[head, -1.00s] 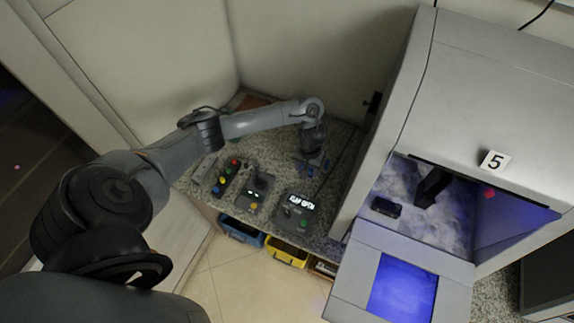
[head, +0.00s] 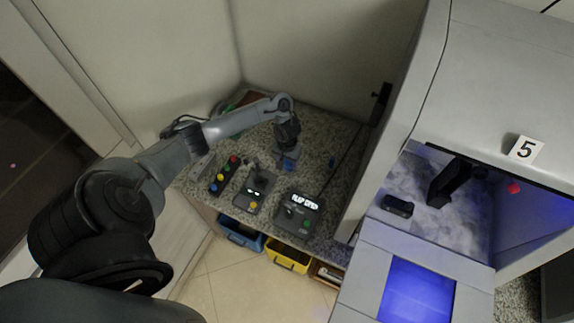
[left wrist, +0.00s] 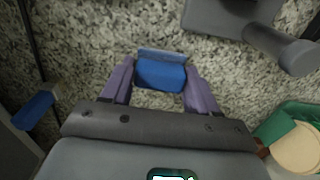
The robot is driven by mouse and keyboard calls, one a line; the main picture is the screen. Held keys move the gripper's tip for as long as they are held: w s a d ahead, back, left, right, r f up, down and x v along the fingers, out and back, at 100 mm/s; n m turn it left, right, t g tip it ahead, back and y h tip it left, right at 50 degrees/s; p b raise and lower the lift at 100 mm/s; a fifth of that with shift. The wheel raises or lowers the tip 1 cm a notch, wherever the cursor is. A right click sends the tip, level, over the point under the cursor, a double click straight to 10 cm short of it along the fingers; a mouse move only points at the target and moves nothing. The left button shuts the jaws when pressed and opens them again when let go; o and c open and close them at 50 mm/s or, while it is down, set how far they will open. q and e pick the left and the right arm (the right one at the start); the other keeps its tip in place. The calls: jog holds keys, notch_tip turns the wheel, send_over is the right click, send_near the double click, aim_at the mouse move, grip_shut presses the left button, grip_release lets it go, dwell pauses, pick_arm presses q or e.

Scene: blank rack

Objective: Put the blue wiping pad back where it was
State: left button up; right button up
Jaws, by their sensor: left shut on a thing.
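My left gripper (head: 288,160) is over the speckled counter in the back corner, pointing down. In the left wrist view its two fingers (left wrist: 162,88) are closed on a blue pad (left wrist: 162,76) with a grey-blue upper edge. Bare counter shows around the pad; I cannot tell whether it touches the surface. In the head view the pad is mostly hidden by the gripper. My right gripper is out of view.
A joystick box (head: 257,190), a panel with coloured buttons (head: 224,177) and a box reading "FLAP OPEN" (head: 299,213) stand nearer the counter's front. The grey cabinet (head: 485,75) with its open flap is at right. A green item (left wrist: 300,120) is near the gripper.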

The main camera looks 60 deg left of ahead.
aim_at(287, 162)
pick_arm(q)
jog(key=shift+f, duration=0.85)
jog(key=o, duration=1)
jog(key=shift+f, duration=0.1)
jog(key=shift+r, duration=0.5)
notch_tip(287, 162, up, 11)
jog(key=p, duration=0.6)
jog(key=shift+r, duration=0.2)
